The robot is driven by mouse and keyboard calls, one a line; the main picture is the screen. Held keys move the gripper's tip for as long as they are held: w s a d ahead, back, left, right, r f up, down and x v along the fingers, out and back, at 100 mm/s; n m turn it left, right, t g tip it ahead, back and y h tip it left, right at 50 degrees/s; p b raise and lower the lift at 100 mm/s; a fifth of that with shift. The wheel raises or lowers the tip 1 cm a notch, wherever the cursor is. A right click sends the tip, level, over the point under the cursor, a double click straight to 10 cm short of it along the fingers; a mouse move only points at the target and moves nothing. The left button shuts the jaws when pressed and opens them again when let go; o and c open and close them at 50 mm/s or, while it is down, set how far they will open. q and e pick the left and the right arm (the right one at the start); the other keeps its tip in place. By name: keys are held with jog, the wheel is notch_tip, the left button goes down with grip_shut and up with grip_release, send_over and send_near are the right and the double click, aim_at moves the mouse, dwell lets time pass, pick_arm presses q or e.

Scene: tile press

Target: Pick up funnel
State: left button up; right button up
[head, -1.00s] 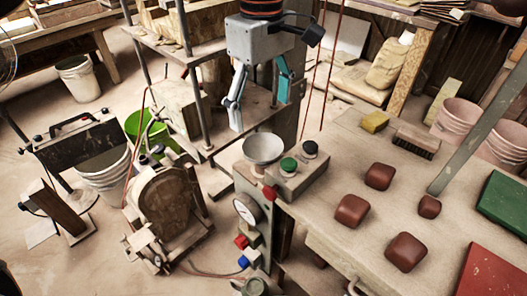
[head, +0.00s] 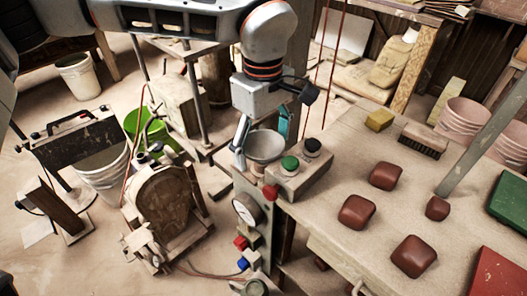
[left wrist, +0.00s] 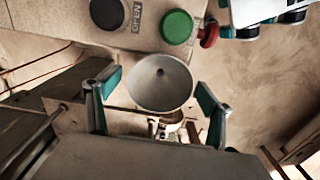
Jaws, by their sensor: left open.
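The funnel (head: 266,147) is a pale grey, wide-mouthed bowl shape at the near left end of the workbench, left of the button box. My left gripper (head: 262,136) is open just above it, one finger on each side of its rim. In the left wrist view the funnel (left wrist: 160,88) lies between the two teal-padded fingers of my left gripper (left wrist: 157,84), with gaps on both sides. Its small dark centre hole shows; its lower stem is hidden. My right gripper is not in view.
A button box with green (head: 290,163) and black (head: 312,146) buttons stands close right of the funnel. A red knob (head: 270,192) and a gauge (head: 245,210) are below. Brown blocks (head: 357,212) lie on the workbench (head: 330,200). A shelf rack (head: 180,44) stands behind.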

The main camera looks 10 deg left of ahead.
pick_arm(q)
jog(key=shift+r, duration=0.1)
jog(key=c, duration=1.2)
jog(key=shift+r, duration=0.1)
